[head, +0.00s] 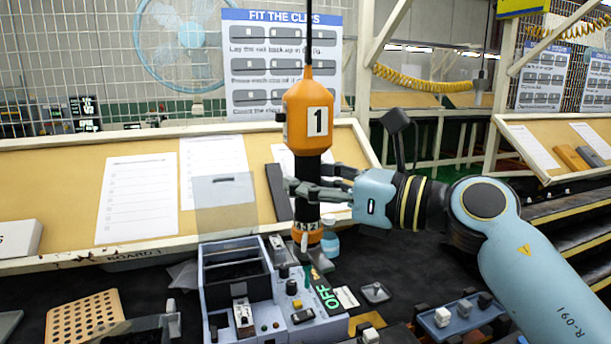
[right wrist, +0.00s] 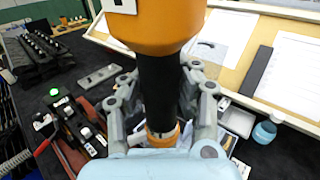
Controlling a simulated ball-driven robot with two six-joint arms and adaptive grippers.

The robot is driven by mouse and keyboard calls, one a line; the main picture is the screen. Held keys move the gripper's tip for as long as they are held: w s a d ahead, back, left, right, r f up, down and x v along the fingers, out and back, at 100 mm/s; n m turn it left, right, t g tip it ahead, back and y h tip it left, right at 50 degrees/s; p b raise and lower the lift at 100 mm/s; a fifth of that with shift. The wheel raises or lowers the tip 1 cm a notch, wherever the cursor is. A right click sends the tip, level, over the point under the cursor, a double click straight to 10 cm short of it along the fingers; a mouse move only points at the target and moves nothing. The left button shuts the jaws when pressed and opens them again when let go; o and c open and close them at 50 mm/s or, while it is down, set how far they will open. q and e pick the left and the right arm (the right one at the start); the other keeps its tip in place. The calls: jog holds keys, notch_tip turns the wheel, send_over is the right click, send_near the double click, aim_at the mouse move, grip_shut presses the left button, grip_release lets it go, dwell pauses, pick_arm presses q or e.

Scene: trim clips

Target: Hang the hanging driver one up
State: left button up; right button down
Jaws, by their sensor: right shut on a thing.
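The hanging driver one (head: 308,112) is orange and black with a white label "1". It hangs upright in the head view from a dark cable (head: 306,35) running up out of the picture. My right gripper (head: 308,191) comes in from the right and is shut around its black grip. The driver's lower end is just above the grey-blue unit. In the right wrist view the driver (right wrist: 162,85) stands between the two fingers of my right gripper (right wrist: 160,103). My left gripper is not in view.
A grey-blue unit with an open bay (head: 238,270) and green "OFF" lettering stands under the driver. A perforated tan board (head: 85,318) lies at left. A sloped board (head: 60,185) with papers runs behind; dark bench shows at right.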

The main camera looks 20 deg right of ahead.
aim_at(335, 94)
notch_tip(335, 94, up, 8)
jog(key=p, duration=0.7)
jog(key=shift+w+r, duration=0.1)
jog(key=shift+r, duration=0.75)
jog(key=shift+x, duration=1.05)
dwell(1.8)
grip_release()
dwell(0.7)
jog(key=shift+d, duration=0.1)
dwell(0.4)
jog(key=shift+r+v, duration=0.35)
jog(key=shift+v, duration=1.3)
jog(key=shift+r+v, duration=0.3)
jog(key=shift+v, duration=1.4)
jog(key=shift+r+v, duration=0.35)
jog(key=shift+v, duration=1.3)
